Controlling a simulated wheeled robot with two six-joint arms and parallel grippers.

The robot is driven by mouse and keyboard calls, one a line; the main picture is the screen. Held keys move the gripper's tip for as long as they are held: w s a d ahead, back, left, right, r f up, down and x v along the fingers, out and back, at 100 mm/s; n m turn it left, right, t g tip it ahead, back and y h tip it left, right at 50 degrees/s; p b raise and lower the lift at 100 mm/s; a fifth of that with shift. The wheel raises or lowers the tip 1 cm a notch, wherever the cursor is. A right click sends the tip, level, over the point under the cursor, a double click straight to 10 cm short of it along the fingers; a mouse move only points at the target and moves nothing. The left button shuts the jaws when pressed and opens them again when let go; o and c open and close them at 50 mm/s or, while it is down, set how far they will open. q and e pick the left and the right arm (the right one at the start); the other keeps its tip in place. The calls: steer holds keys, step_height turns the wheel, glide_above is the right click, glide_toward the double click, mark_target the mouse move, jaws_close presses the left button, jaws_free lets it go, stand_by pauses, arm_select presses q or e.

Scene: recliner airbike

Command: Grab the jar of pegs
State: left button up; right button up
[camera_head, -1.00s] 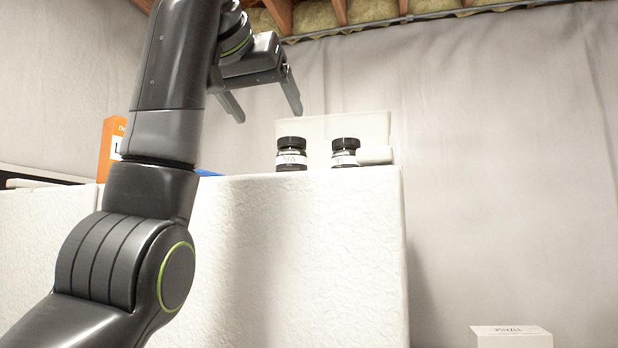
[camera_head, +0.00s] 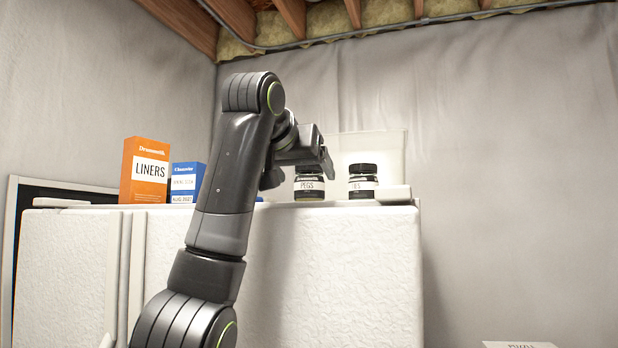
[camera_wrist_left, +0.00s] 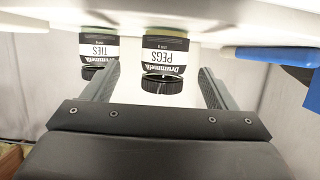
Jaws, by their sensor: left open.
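The jar of pegs (camera_head: 308,188), dark with a black lid and a white PEGS label, stands on top of the white textured cabinet (camera_head: 330,260). My left gripper (camera_head: 299,172) is at about the jar's height, with its body and a finger covering the jar's upper left part. In the left wrist view, which is upside down, the jar of pegs (camera_wrist_left: 164,62) appears between the two open fingers (camera_wrist_left: 160,75), with space on both sides. I cannot tell how far in the jar is. My right gripper is not in view.
A similar TIES jar (camera_head: 362,183) stands close on the right, near the left finger in the wrist view. An orange LINERS box (camera_head: 146,172) and a blue box (camera_head: 186,184) stand left. A pale panel is behind the jars.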

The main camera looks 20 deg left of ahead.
mark_target(304, 179)
arm_select(q)
steer(key=p+x, duration=0.2)
steer(key=x, duration=0.1)
steer(key=p+x, duration=0.1)
steer(key=shift+w+a+f, duration=0.1)
steer(key=shift+w+a, duration=0.15)
steer(key=shift+a, duration=0.1)
steer(key=shift+w+f, duration=0.15)
steer(key=shift+w, duration=0.05)
steer(key=shift+s+d, duration=0.1)
steer(key=c, duration=1.1)
steer(key=shift+c, duration=0.7)
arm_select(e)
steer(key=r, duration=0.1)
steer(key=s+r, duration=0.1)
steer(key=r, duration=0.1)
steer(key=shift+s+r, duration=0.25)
